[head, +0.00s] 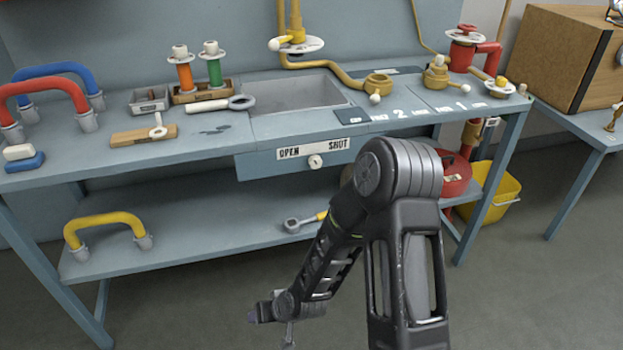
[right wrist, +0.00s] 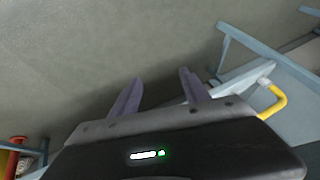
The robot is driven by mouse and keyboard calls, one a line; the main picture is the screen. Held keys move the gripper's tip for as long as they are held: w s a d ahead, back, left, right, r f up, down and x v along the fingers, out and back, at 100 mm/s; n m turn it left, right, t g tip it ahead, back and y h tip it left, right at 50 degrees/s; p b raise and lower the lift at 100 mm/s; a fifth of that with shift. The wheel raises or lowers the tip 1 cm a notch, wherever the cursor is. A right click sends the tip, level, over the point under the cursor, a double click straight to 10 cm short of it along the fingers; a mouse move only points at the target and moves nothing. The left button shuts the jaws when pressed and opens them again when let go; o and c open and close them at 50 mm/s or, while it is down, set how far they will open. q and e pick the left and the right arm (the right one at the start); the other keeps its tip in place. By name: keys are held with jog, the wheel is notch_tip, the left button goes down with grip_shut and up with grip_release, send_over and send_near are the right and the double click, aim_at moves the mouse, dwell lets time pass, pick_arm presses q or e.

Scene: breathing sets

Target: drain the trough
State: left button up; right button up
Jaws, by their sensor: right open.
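The grey trough (head: 300,92) is sunk into the blue-grey bench top; I cannot make out any water in it. On the bench front below it is a white strip (head: 290,153) marked OPEN on the left and SHUT on the right. A round white knob (head: 315,161) sits at the strip's lower edge, between the two words. My right gripper is low in front of the bench in the head view, below and left of the knob and well apart from it. In the right wrist view my right gripper (right wrist: 161,77) is open and empty over the floor.
A yellow tap (head: 292,35) stands behind the trough. A wrench-like tool (head: 220,104) lies left of it. A yellow bucket (head: 495,190) stands under the bench's right end.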

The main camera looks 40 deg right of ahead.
aim_at(317, 164)
jog(key=w+d+r+m+t+h+b, duration=0.1)
jog(key=w+d+r+t+h+b, duration=0.15)
jog(key=w+d, duration=0.35)
jog(key=w+d+r+t+h+b, duration=0.1)
jog(key=w+d+r+t+b, duration=0.1)
jog(key=w+d+b, duration=0.35)
jog(key=w+d+r+t+h, duration=0.1)
jog(key=d+r+t, duration=0.1)
jog(key=d+r, duration=0.3)
jog(key=d+r+t+h, duration=0.1)
jog(key=d+r+t, duration=0.1)
jog(key=d+r, duration=0.3)
jog(key=w+d+r+m+t+h+b, duration=0.1)
jog(key=d+r, duration=0.4)
jog(key=r, duration=0.5)
jog(key=shift+w+t+h, duration=0.35)
jog(key=shift+t+h, duration=0.2)
jog(key=shift+t, duration=0.1)
pick_arm(q)
notch_tip(317, 164, down, 12)
jog(key=shift+w+a+f, duration=0.2)
jog(key=shift+w+a, duration=0.15)
jog(key=shift+w+a+f+b, duration=0.1)
jog(key=shift+f+b, duration=0.25)
jog(key=shift+b, duration=0.05)
pick_arm(e)
jog(key=x, duration=0.7)
jog(key=shift+w, duration=0.4)
jog(key=shift+c, duration=0.2)
